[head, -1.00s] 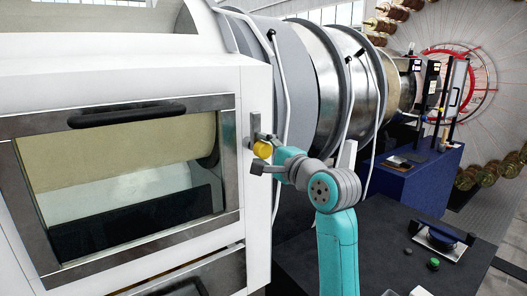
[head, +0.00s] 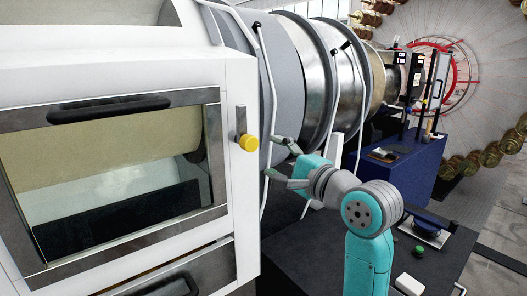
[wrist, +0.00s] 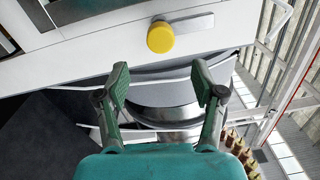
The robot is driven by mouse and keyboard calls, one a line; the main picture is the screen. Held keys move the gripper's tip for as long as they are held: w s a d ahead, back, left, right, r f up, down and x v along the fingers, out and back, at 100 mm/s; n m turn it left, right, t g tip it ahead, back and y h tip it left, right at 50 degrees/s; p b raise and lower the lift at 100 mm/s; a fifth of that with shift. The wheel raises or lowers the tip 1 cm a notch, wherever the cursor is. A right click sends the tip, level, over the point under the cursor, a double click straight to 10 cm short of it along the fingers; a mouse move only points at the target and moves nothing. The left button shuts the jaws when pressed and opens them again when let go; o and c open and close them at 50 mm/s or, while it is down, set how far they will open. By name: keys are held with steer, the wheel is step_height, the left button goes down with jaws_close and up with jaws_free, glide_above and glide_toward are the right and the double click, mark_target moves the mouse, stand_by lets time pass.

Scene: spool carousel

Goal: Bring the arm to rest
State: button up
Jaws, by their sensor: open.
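My gripper (head: 279,160) is open and empty, to the right of the white machine cabinet (head: 225,75) in the head view. Its fingers point left toward the yellow knob (head: 249,143) on the cabinet's edge, with a clear gap between them. In the wrist view my gripper (wrist: 160,82) shows two spread fingers with nothing between them. The yellow knob (wrist: 161,37) sits beyond the fingertips on its grey plate (wrist: 193,24).
A glazed door with a black handle (head: 110,108) fills the left. Large metal drums (head: 300,75) stand behind my arm. A dark table (head: 320,240) lies below it, with a green button (head: 418,250) and a white block (head: 409,284). A blue cabinet (head: 400,165) stands farther back.

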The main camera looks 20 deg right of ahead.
steer(key=shift+v, duration=0.95)
steer(key=shift+f, duration=0.15)
steer(key=s+f+n+h, duration=0.1)
steer(key=s+f+h, duration=0.25)
steer(key=f, duration=1.65)
steer(key=s+a+f+n+h, duration=0.1)
steer(key=s+a+f+n, duration=0.15)
steer(key=s+f, duration=1)
steer(key=s+f+n+g+h, duration=0.2)
steer(key=s+f+n, duration=0.3)
steer(key=s+f, duration=0.6)
steer(key=s+a+r+n, duration=0.1)
steer(key=s+n, duration=0.7)
steer(key=s, duration=1.2)
steer(key=shift+s+r+g+y, duration=0.3)
steer(key=shift+r+y, duration=0.15)
steer(key=shift+r, duration=0.45)
